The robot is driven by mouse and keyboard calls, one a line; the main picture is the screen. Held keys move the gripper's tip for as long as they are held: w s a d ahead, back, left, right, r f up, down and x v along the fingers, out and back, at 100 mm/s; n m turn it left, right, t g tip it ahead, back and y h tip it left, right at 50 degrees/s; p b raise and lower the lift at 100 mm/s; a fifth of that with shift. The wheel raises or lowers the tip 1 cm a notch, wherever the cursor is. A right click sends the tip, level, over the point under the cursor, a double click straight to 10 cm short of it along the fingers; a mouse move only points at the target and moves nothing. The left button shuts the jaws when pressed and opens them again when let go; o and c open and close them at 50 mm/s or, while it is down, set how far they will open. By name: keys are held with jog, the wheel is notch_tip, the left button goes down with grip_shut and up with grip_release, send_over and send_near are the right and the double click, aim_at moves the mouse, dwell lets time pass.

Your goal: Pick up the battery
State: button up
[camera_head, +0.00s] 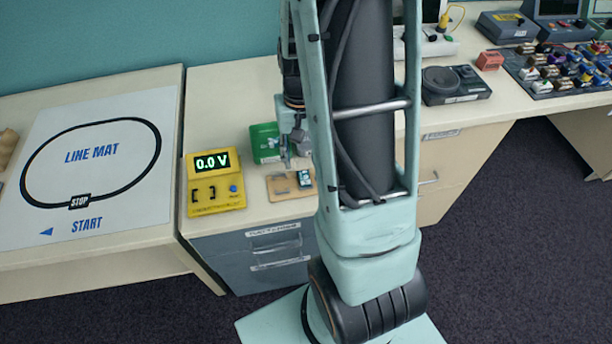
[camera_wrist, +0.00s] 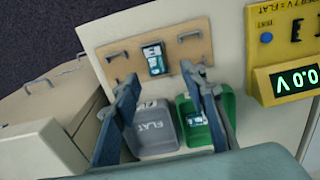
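A small dark battery (camera_wrist: 155,58) with a white and blue label lies on a tan board (camera_wrist: 177,58) between two metal brackets. In the head view the battery (camera_head: 305,178) lies on the same board (camera_head: 280,194). My gripper (camera_wrist: 160,80) is open and empty, its two blue fingers apart. In the wrist view the battery shows beyond the gap between the fingertips, clear of both. In the head view my gripper (camera_head: 295,150) is over the counter just behind the board, partly hidden by my arm.
A yellow tester (camera_head: 215,190) reading 0.0 V stands left of the board. A green tray (camera_head: 265,143) and a grey tray marked FLAT (camera_wrist: 155,140) are beside my fingers. A line mat (camera_head: 100,165) covers the left table. Electronics crowd the right counter.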

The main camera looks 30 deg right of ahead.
aim_at(305, 177)
jog(key=f, duration=0.7)
jog(key=shift+s+d+f+b, duration=0.15)
jog(key=shift+d+f+b, duration=0.15)
jog(key=shift+d+b, duration=0.05)
grip_shut()
jog(key=shift+r, duration=0.1)
